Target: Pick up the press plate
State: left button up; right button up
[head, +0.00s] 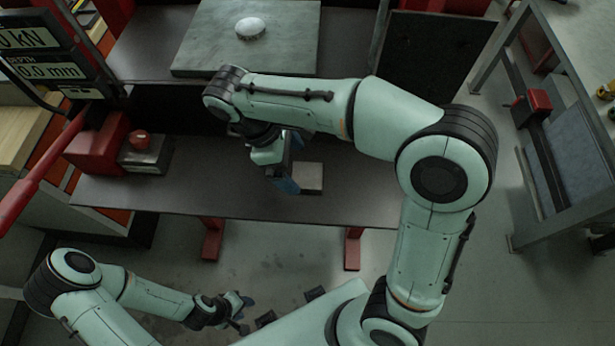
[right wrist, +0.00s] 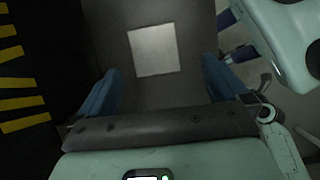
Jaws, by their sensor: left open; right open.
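The press plate (head: 312,178) is a small, flat, light-grey square lying on the dark bench top. In the right wrist view the plate (right wrist: 153,50) lies ahead of and between my blue fingers, apart from both. My right gripper (head: 287,180) hangs over the bench just left of the plate in the head view and hides part of its left side. Its fingers (right wrist: 158,80) are spread with nothing between them. My left gripper (head: 242,306) is open and empty, low in front of the bench, away from the plate.
A red lever (head: 45,160), a display (head: 42,62) and a red-button box (head: 145,153) stand at the left. Behind, a grey slab (head: 215,50) bears a white round piece (head: 250,28). The bench right of the plate is clear. Yellow stripes (right wrist: 15,75) edge the right wrist view.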

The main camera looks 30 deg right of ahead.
aim_at(306, 175)
jog(key=shift+x, duration=1.05)
jog(key=x, duration=0.4)
jog(key=shift+w+d+b, duration=0.2)
jog(key=shift+d+b, duration=0.1)
jog(key=shift+b, duration=0.1)
grip_shut()
